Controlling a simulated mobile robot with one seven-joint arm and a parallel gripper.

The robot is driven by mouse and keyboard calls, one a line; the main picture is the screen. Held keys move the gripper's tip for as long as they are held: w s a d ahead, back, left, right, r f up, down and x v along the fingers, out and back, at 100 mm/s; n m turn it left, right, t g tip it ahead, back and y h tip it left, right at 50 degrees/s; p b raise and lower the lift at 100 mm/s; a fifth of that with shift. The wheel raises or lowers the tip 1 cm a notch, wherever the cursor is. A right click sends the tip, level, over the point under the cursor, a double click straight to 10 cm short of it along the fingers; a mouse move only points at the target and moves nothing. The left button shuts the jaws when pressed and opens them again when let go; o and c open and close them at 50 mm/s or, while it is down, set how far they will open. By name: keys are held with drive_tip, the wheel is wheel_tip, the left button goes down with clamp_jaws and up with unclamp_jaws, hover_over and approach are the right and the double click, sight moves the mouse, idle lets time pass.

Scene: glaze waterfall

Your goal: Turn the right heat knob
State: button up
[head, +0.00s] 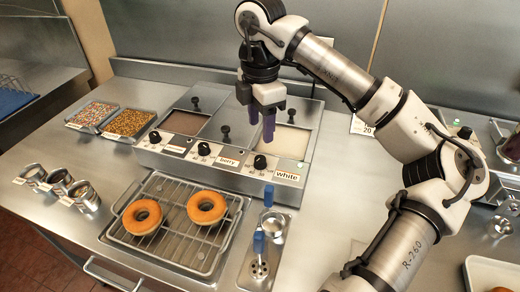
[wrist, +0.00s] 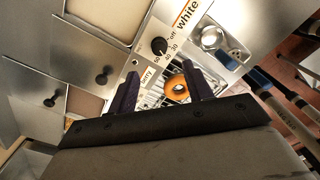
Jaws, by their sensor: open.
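The glaze warmer has three black heat knobs along its front panel (head: 225,180). The right heat knob (head: 260,162) sits just left of the "white" label (head: 287,175). In the wrist view the right knob (wrist: 159,46) shows above the gap between the fingers, with a printed dial marked "off" and numbers beside it. My gripper (head: 261,126) is open, pointing down above the warmer, behind and above the right knob and apart from it. Its two dark purple fingers (wrist: 160,80) hold nothing. The middle knob (head: 203,149) and left knob (head: 155,137) are in clear view.
Lidded wells with upright black lid handles (head: 225,130) lie behind the panel. Two donuts (head: 207,207) sit on a wire rack (head: 150,246) in front. A tray with blue-handled tools (head: 258,242) stands front right. Topping trays (head: 128,122) are at left.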

sight(260, 158)
wheel_tip(260, 158, down, 10)
drive_tip(key=shift+r+p, duration=0.1)
drive_tip(key=shift+p, duration=1.05)
drive_tip(key=shift+w, duration=0.1)
drive_tip(key=c, duration=1)
